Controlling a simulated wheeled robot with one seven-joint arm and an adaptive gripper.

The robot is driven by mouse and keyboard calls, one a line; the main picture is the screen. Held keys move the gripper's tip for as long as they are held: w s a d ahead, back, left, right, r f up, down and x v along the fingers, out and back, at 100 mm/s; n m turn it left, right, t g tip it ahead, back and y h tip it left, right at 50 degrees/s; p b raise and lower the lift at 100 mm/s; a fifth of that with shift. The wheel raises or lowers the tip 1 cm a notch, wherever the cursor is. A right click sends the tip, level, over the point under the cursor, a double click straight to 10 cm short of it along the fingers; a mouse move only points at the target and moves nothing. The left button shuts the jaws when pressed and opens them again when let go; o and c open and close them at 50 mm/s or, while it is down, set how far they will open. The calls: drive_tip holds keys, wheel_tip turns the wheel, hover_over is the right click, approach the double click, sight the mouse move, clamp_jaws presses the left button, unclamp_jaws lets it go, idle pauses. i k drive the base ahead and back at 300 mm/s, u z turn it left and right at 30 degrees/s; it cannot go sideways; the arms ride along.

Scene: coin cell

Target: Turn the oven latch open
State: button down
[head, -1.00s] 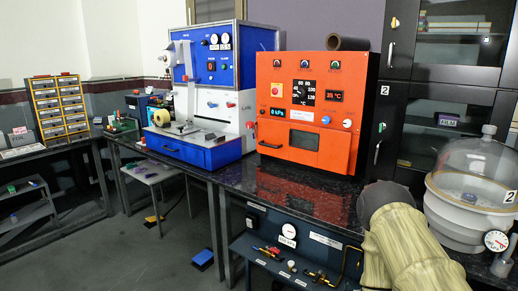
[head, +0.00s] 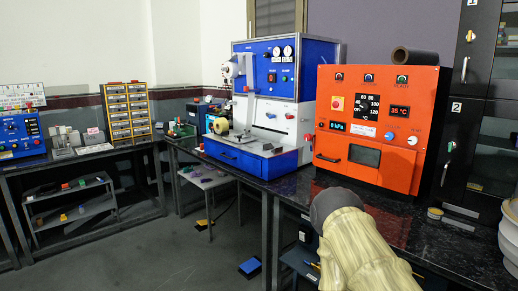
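The oven appears to be the orange box (head: 392,95) on the dark bench, right of the blue machine. Its small dark window (head: 364,155) is in the lower front, and the door looks shut. A black handle (head: 327,158) is at the lower left of the front. A blue knob (head: 389,135) and a white knob (head: 412,141) are above and right of the window. I cannot tell which of these is the latch. My arm, in a beige sleeve with a dark grey end, rises in front of the bench below the oven. My gripper is not visible.
A blue and white machine (head: 270,105) stands left of the oven. A dark roll (head: 414,56) lies on top of the oven. Black cabinets (head: 478,110) are behind to the right. A pale round vessel (head: 510,235) is cut off at the right edge. Floor at the left is open.

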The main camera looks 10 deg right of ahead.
sight(308, 138)
drive_tip(key=u, duration=0.5)
drive_tip(key=i, duration=1.55)
drive_tip(key=z, duration=0.6)
